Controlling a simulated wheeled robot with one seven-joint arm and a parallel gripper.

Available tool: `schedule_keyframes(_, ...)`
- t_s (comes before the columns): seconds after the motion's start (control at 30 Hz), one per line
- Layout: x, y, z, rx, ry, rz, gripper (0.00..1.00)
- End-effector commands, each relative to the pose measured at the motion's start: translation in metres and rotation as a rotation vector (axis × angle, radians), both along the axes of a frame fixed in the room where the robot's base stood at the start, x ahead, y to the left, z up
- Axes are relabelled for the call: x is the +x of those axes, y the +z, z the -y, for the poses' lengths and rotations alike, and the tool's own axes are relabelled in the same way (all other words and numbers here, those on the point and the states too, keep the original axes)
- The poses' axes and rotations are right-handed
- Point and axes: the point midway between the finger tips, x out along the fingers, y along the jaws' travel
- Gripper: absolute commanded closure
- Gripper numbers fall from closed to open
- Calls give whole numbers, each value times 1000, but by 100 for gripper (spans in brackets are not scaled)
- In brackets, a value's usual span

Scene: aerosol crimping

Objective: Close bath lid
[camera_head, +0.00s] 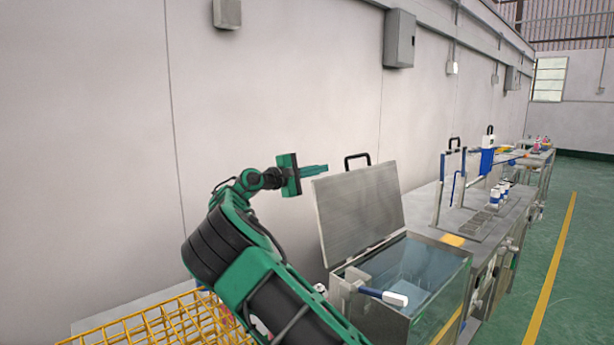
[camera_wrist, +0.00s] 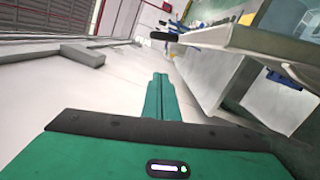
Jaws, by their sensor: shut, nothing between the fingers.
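The bath (camera_head: 440,285) is a clear-walled tank with water in it, at the lower right of the head view. Its grey metal lid (camera_head: 358,212) stands open, tilted up at the tank's back side, with a black handle (camera_head: 357,157) at its top edge. In the wrist view the lid (camera_wrist: 240,40) shows edge-on at the upper right, with its dark handle (camera_wrist: 164,36) sticking out to the left. My gripper (camera_head: 326,169) is shut and empty, beside the upper left of the lid in the head view. Its green fingers (camera_wrist: 159,98) are together. I cannot tell whether they touch the lid.
A white-and-blue handled part (camera_head: 384,295) sits at the bath's front left. A yellow wire basket (camera_head: 165,322) is at the lower left. A bench (camera_head: 475,222) with a rack and small bottles continues to the right. The wall (camera_head: 280,100) is close behind; the green floor (camera_head: 575,270) is clear.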

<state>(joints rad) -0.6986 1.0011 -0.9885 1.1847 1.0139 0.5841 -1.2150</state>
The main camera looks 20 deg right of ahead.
Motion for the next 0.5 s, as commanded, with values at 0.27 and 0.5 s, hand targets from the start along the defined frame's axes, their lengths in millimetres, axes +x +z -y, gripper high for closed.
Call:
schedule_keyframes(0.27, -14, 6, 29, 4, 0, 0, 100)
schedule_keyframes(0.5, -27, 10, 36, 1, 1, 1, 100)
